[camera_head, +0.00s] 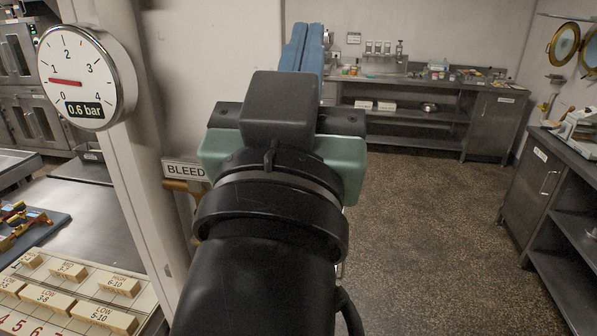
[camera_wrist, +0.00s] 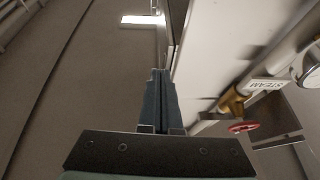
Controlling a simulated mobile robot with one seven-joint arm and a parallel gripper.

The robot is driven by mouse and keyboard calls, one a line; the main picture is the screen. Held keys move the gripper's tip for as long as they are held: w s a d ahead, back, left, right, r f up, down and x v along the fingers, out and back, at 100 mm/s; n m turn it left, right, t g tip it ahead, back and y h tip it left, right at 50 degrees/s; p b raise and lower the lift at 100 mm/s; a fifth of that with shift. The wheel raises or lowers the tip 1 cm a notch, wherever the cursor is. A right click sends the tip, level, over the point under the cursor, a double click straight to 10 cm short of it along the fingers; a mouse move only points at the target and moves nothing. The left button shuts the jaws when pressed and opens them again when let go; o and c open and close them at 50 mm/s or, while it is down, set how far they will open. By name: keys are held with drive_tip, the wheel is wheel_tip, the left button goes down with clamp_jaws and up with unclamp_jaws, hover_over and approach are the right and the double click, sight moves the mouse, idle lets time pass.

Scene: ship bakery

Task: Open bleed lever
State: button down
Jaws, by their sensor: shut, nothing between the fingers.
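A "BLEED" label (camera_head: 184,171) is on the pale post left of my arm in the head view. A bit of brass pipe (camera_head: 180,186) shows just below it. In the wrist view the fingers (camera_wrist: 159,75) are also together, beside a pale panel edge, touching nothing that I can make out. A round gauge (camera_head: 87,78) reads 0.6 bar.
In the head view, wooden blocks (camera_head: 104,315) lie on a board at lower left. Speckled floor (camera_head: 430,230) is clear at right, before steel counters (camera_head: 495,122).

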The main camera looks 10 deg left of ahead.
drive_tip(key=w+a+f+g+p, duration=0.1)
drive_tip(key=a+f+g+p, duration=0.3)
drive_tip(key=a+f+g, duration=0.25)
drive_tip(key=s+a+f+g+h+p, duration=0.1)
drive_tip(key=s+a+f+g+p, duration=0.3)
drive_tip(key=f, duration=0.4)
drive_tip(key=s+g, duration=0.1)
drive_tip(key=s, duration=0.1)
drive_tip(key=shift+s+a+m, duration=0.3)
drive_tip(key=shift+s, duration=0.1)
drive_tip(key=shift+g, duration=0.25)
drive_tip(key=s+f+p+x, duration=0.1)
drive_tip(key=f+p+x, duration=0.1)
drive_tip(key=x, duration=1.1)
drive_tip(key=shift+s+p, duration=0.3)
drive_tip(key=shift+p, duration=0.1)
drive_tip(key=shift+d+f, duration=0.1)
drive_tip(key=shift+f, duration=0.15)
